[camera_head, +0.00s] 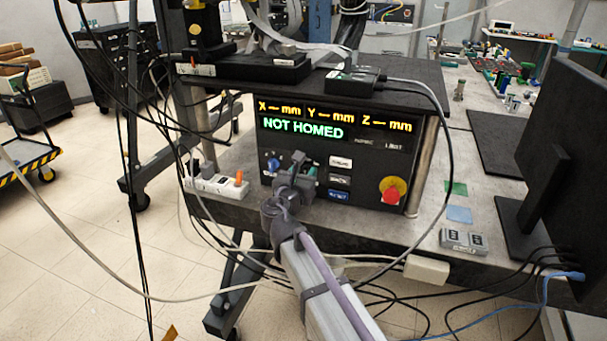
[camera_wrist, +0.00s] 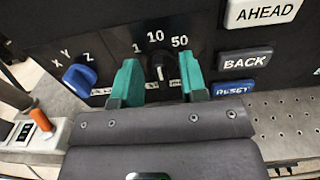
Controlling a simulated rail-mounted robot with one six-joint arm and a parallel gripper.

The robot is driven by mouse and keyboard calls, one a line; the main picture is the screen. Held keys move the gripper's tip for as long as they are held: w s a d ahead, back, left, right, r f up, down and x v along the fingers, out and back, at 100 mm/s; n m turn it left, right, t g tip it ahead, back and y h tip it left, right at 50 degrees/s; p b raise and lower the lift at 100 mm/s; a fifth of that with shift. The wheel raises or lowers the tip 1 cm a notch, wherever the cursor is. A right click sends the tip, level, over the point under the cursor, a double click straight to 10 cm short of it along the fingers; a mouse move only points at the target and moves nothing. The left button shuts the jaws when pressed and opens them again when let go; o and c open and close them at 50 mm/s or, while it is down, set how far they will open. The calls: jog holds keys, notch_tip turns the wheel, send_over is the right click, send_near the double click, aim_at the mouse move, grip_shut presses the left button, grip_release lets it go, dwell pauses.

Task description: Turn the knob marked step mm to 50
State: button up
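The black step knob (camera_wrist: 161,68) sits on the dark control panel (camera_wrist: 115,30), below the printed numbers 1, 10 and 50. A pale mark shows on its face, but I cannot tell for sure which number it points to. My gripper (camera_wrist: 160,75) is open, with one green finger on each side of the knob and a gap visible on both sides. The label under the knob is partly covered by the fingers. In the head view my gripper (camera_head: 297,175) is in front of the panel and hides the step knob.
A blue X/Y/Z knob (camera_wrist: 80,79) is left of my gripper. AHEAD (camera_wrist: 262,10), BACK (camera_wrist: 245,62) and RESET (camera_wrist: 232,89) buttons are close on the right. A red emergency button (camera_head: 391,191) is further right. The display (camera_head: 335,118) reads NOT HOMED. A power strip (camera_head: 215,182) lies left.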

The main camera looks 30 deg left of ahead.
jog(key=shift+c, duration=0.4)
grip_shut()
jog(key=shift+m, duration=0.3)
jog(key=m, duration=0.4)
jog(key=shift+d+f, duration=0.1)
jog(key=shift+d, duration=0.1)
jog(key=shift+d+f+m, duration=0.1)
jog(key=shift+d+m, duration=0.05)
jog(key=shift+m, duration=2.05)
